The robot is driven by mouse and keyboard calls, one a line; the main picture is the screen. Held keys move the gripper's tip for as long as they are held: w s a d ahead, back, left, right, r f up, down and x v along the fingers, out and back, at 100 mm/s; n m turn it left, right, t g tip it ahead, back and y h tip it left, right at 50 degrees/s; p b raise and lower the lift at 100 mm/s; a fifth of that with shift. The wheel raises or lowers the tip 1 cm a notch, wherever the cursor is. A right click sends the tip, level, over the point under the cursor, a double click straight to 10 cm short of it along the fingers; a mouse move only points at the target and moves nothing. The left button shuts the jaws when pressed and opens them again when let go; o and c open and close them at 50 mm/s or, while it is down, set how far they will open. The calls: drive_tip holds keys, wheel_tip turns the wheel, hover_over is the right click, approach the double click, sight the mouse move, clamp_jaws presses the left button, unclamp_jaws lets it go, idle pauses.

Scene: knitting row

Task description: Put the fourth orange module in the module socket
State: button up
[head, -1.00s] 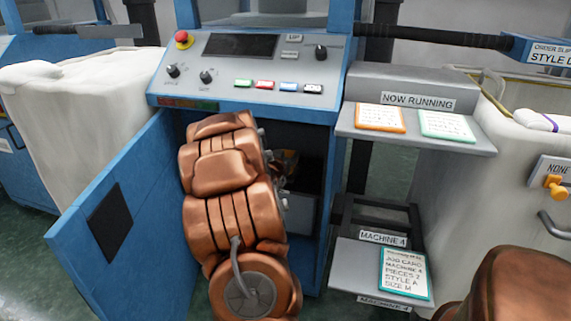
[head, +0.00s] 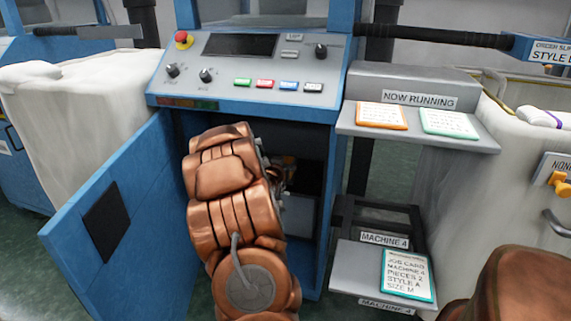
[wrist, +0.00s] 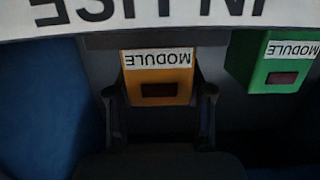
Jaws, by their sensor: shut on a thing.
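In the wrist view an orange module (wrist: 158,80) with an upside-down MODULE label sits between the two fingers of my gripper (wrist: 158,100), which is shut on it. The module is under a white plate (wrist: 200,18) whose large upside-down lettering reads "IN USE". In the head view my arm reaches into the open blue cabinet, and its links hide the gripper and most of the inside. I cannot tell from these views whether the module is seated in a socket.
A green module (wrist: 280,62) stands to the right in the wrist view. The blue cabinet door (head: 110,215) is swung open to the left of my arm. The control panel (head: 245,75) is above. Grey shelves with cards (head: 405,270) stand to the right.

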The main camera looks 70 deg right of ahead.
drive_tip(key=shift+f, duration=0.1)
drive_tip(key=o, duration=1.2)
drive_tip(key=shift+o, duration=0.2)
